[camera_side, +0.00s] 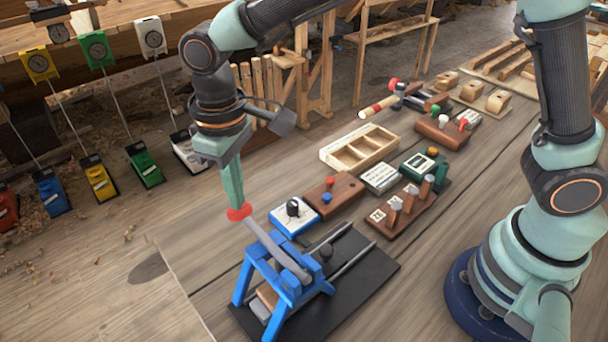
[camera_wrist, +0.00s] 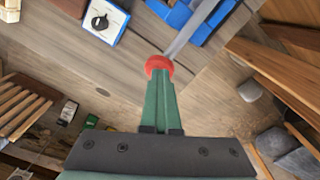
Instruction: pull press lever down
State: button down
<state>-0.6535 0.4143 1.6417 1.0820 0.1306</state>
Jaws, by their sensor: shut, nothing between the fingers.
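The press is a blue frame (camera_side: 285,270) on a black base plate (camera_side: 352,290) at the bottom middle of the side view. Its grey lever (camera_side: 278,250) slopes up to the left from the frame and ends in a red knob (camera_side: 239,212). In the wrist view the knob (camera_wrist: 158,66) is at the middle, with part of the lever (camera_wrist: 190,32) behind it. My gripper (camera_side: 236,203) points down with its green fingers shut and empty. The fingertips are right at the knob and seem to touch its top; exact contact is hard to tell.
A white dial box (camera_side: 293,216) stands just behind the press. A brown button block (camera_side: 333,194), a peg block (camera_side: 402,211) and a wooden divided tray (camera_side: 360,147) lie farther back. The tabletop left of the press is clear.

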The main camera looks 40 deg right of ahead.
jog(key=shift+s+f, duration=0.15)
jog(key=shift+s, duration=0.1)
jog(key=shift+s+r, duration=0.25)
jog(key=shift+r, duration=0.6)
jog(key=shift+s+r, duration=0.25)
jog(key=shift+r, duration=0.6)
jog(key=shift+s+r, duration=0.25)
jog(key=shift+r, duration=0.6)
notch_tip(320, 180, up, 10)
jog(key=s, duration=0.2)
jog(key=shift+f, duration=0.1)
jog(key=s+d+f+m+t, duration=0.1)
jog(key=d+f+m+t, duration=0.1)
jog(key=d, duration=1.1)
jog(key=s+d+f+m+t, duration=0.1)
jog(key=d+f+m+t, duration=0.2)
jog(key=d, duration=1.1)
jog(key=shift+s+f+m+t, duration=0.15)
jog(key=shift+s+m+t, duration=0.15)
jog(key=shift+s+m, duration=0.15)
jog(key=c, duration=1.5)
grip_release()
jog(key=shift+c, duration=0.2)
